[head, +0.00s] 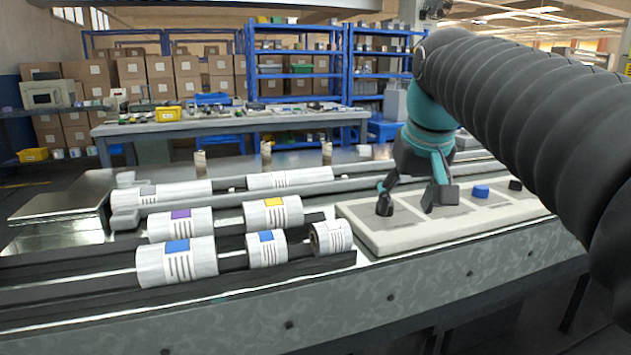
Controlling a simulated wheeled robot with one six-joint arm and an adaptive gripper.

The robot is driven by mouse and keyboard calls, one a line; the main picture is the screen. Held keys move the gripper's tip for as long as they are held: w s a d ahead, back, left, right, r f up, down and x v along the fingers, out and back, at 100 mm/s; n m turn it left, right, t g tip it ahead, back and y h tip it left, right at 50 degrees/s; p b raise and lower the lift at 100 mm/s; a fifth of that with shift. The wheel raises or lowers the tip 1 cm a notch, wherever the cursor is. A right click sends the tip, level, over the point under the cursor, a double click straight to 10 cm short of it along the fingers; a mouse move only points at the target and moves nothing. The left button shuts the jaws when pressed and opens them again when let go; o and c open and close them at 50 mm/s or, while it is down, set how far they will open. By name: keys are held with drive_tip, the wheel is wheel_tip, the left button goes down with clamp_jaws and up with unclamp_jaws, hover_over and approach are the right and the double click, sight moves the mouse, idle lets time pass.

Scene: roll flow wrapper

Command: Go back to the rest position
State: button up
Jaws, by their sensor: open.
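My gripper (416,201) is dark grey and teal and hangs from my arm at the right of the head view. Its two fingers are spread apart, with nothing between them. It is low over a beige panel (400,243) with several grey square fields. The fingertips are at or just above the panel; I cannot tell if they touch it. A blue knob (480,191) and a black knob (515,185) stand on the panel to the right of my gripper.
White printed rolls lie on rails at the left, among them a blue-marked roll (177,262), a purple-marked roll (180,225) and a small end roll (331,238). A workbench (230,126) and blue shelves (298,47) stand behind. The space above the rolls is clear.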

drive_tip(key=s+f, duration=1.8)
drive_tip(key=f, duration=0.4)
drive_tip(key=shift+f+t, duration=0.35)
drive_tip(key=shift+t, duration=0.05)
drive_tip(key=shift+c, duration=0.2)
